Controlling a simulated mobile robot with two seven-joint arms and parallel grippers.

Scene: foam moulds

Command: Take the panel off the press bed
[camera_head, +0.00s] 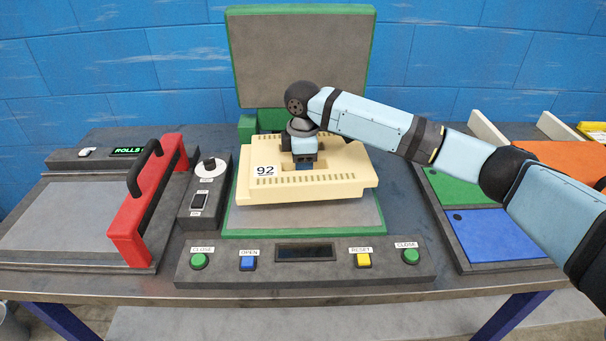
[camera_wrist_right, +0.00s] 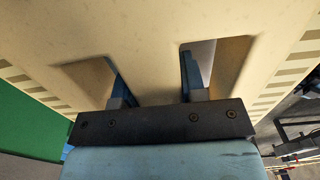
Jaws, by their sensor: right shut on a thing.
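The cream panel (camera_head: 330,182) with slotted edges and a white label "92" is above the green-edged press bed (camera_head: 300,219), tilted a little, with a shadow under its front edge. The press lid (camera_head: 300,58) stands open behind it. My right gripper (camera_head: 306,166) reaches down from above and is shut on the panel at its middle recess. In the right wrist view its two blue fingers (camera_wrist_right: 155,82) go into two openings in the panel (camera_wrist_right: 150,30). The finger ends are partly hidden inside the openings. My left gripper is in neither view.
A control box (camera_head: 300,270) with green, blue and yellow buttons lies in front of the bed. Green (camera_head: 452,188) and blue (camera_head: 492,234) plates lie right.

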